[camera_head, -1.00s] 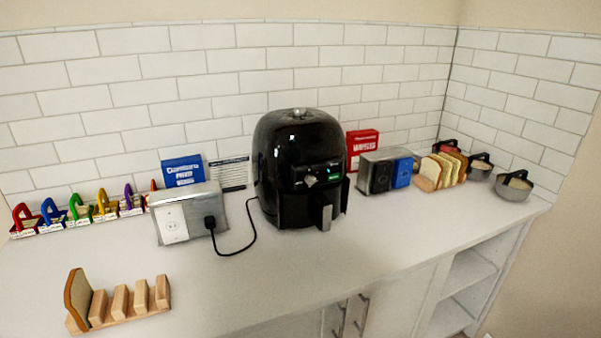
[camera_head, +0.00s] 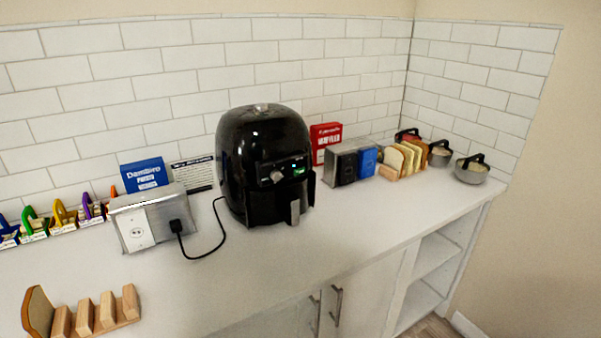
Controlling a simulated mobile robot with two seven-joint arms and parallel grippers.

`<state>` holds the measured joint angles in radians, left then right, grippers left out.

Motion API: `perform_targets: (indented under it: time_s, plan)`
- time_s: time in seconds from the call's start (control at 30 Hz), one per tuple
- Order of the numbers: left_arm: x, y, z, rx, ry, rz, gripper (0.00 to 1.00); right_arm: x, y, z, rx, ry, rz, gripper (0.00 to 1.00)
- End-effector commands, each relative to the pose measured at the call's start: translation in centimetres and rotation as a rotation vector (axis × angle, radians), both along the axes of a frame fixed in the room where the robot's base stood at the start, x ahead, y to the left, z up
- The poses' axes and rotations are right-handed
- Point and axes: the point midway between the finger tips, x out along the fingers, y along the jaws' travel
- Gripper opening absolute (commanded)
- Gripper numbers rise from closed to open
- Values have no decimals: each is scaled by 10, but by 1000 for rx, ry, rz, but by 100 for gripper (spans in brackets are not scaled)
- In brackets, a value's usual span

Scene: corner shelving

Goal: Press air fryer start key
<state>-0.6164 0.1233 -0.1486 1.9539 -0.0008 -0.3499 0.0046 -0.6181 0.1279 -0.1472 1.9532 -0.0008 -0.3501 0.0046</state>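A black air fryer (camera_head: 262,150) stands upright on the white counter (camera_head: 330,235), near the tiled back wall. Its front panel has a round knob (camera_head: 277,176) and a small lit green display (camera_head: 299,171); a separate start key is too small to make out. A drawer handle (camera_head: 295,211) sticks out below the panel. A black cord (camera_head: 217,238) runs from the fryer's left side to a plug (camera_head: 177,226) in a metal outlet box (camera_head: 143,220). Neither of my grippers shows in the view.
Right of the fryer are a red box (camera_head: 325,141), a metal switch box (camera_head: 345,164), bread slices (camera_head: 402,160) and pots (camera_head: 471,170). A wooden rack (camera_head: 98,315) is front left. The counter before the fryer is clear.

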Motion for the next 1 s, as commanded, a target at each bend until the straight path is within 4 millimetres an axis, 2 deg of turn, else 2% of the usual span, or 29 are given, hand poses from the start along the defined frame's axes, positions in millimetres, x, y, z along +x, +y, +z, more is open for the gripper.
perform_targets:
  time_s: [0.03, 0.27, 1.0]
  plan:
    - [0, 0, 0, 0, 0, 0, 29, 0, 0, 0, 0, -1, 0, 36]
    - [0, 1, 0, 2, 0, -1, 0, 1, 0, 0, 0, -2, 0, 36]
    - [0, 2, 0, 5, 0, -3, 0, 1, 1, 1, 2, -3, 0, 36]
